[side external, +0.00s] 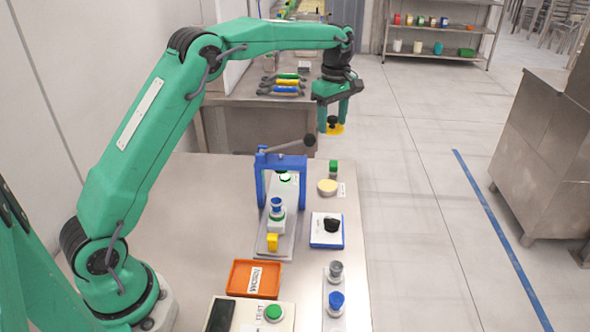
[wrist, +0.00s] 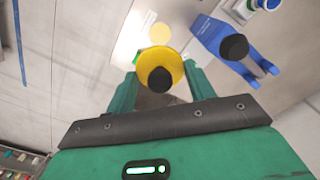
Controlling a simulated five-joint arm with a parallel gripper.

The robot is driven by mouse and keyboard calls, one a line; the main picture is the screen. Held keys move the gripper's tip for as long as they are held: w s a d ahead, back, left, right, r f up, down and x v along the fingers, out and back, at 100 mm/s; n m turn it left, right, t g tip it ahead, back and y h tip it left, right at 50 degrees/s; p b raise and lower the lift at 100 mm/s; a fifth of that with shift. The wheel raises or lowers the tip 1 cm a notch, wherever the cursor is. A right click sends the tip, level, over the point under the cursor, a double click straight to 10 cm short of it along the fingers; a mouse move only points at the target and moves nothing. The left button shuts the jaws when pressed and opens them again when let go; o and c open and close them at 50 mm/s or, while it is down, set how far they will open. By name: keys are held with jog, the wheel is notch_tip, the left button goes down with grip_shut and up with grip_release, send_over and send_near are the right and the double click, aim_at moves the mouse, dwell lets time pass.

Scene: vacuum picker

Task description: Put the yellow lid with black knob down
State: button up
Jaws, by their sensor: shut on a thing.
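My gripper (side external: 333,122) is high at the end of the outstretched arm, pointing down. It is shut on the black knob (wrist: 160,80) of the yellow lid (wrist: 170,60). In the side view the lid (side external: 339,130) hangs below the fingers in the air, seen against the floor beyond the steel table (side external: 215,190). In the wrist view the lid sits between the two green fingers, and the knob faces the camera. The exact contact of fingertips and knob is hard to make out.
A blue press (side external: 262,185) with a black-knobbed lever stands left of and below the lid in the side view. A cream disc (side external: 327,187), a green-capped bottle (side external: 333,170), a blue-edged tray (side external: 319,240) and an orange tray (side external: 238,280) are on the table. The table's left part is clear.

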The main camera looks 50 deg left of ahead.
jog(key=w+a+f, duration=0.2)
jog(key=a+f, duration=0.8)
jog(key=a, duration=0.2)
jog(key=shift+s+f, duration=0.2)
jog(key=shift+f, duration=4.55)
jog(key=shift+f, duration=0.1)
jog(key=o, duration=0.7)
notch_tip(320, 180, up, 12)
jog(key=shift+r, duration=0.1)
